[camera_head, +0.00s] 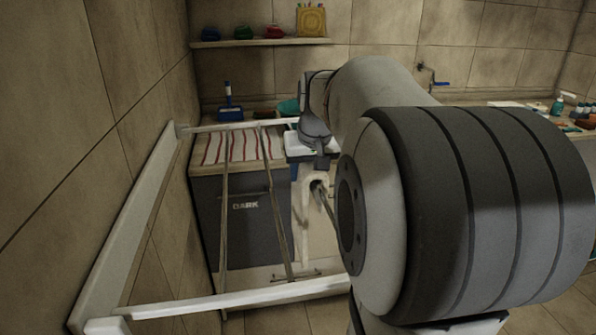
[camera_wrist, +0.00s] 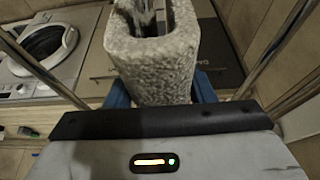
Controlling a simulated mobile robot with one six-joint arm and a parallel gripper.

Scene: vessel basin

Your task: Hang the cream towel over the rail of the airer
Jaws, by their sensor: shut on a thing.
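The cream towel (camera_head: 307,215) hangs as a narrow folded loop below my gripper (camera_head: 308,170) in the head view. In the wrist view the towel (camera_wrist: 160,78) fills the space between the blue fingers of my gripper (camera_wrist: 160,92), which is shut on it. The airer (camera_head: 235,299) has white end bars and thin rails (camera_head: 272,190). In the head view the towel appears right of these rails. In the wrist view it lies between two rails (camera_wrist: 38,68), apart from both. My arm hides the right part of the airer.
A dark bin marked DARK (camera_head: 240,230) stands beyond the airer, below a striped cloth (camera_head: 230,146). A blue-handled brush (camera_head: 229,108) stands behind. A wall shelf (camera_head: 260,42) holds small items. A white washing machine (camera_wrist: 42,50) shows in the wrist view. The tiled wall is close at left.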

